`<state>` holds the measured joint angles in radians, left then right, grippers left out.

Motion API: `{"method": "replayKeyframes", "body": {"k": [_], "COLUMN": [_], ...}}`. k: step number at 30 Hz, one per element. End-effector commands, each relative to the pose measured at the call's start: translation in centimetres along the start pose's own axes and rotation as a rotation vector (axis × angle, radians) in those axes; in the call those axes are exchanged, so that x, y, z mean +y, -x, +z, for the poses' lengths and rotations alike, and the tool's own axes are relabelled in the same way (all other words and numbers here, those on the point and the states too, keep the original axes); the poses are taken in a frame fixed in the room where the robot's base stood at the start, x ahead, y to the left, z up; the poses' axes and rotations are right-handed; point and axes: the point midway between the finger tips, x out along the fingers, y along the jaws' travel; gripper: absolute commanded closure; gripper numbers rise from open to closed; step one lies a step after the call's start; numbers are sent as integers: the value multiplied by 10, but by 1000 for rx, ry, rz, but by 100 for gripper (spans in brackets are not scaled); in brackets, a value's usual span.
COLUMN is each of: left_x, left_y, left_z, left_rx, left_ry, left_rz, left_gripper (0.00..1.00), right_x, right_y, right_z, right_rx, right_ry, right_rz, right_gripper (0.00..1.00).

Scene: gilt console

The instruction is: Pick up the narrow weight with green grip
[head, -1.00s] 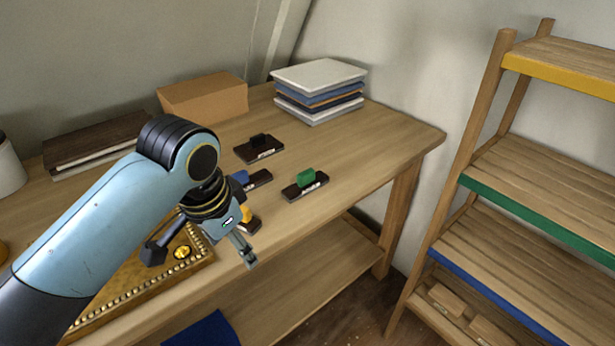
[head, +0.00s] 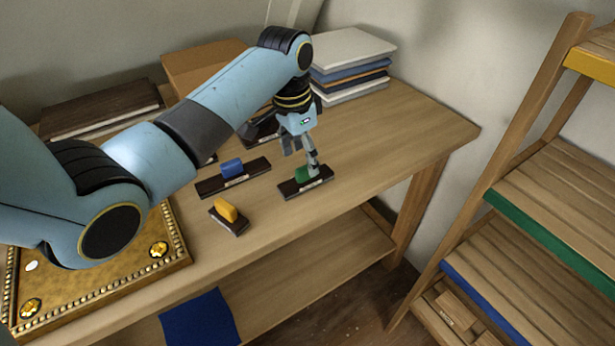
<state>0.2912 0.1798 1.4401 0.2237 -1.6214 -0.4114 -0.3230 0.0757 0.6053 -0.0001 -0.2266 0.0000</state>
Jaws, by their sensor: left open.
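The weight with the green grip (head: 303,174) lies on the wooden table near its right front edge. It has a dark, flat base with a pale label. My left gripper (head: 302,160) is open and points down just above and at the green grip, with one finger partly in front of it. I cannot tell whether the fingers touch the grip. My right gripper is not in view.
A longer weight with a blue grip (head: 232,167) and a small one with a yellow grip (head: 227,209) lie to the left. A dark weight (head: 262,131) is partly hidden behind my gripper. Stacked books (head: 350,62) stand behind. A shelf rack (head: 545,200) is at right.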

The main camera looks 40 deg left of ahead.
Motion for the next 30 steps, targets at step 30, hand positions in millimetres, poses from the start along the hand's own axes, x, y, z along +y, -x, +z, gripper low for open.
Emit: {"method": "replayKeyframes", "body": {"k": [30], "left_x": [-2], "left_y": [-57], "left_z": [-3], "left_rx": [1], "left_ry": [0], "left_rz": [-1], "left_gripper": [74], "right_x": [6], "right_y": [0], "right_z": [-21], "right_rx": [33], "right_ry": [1], "right_rz": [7], "right_gripper": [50]}}
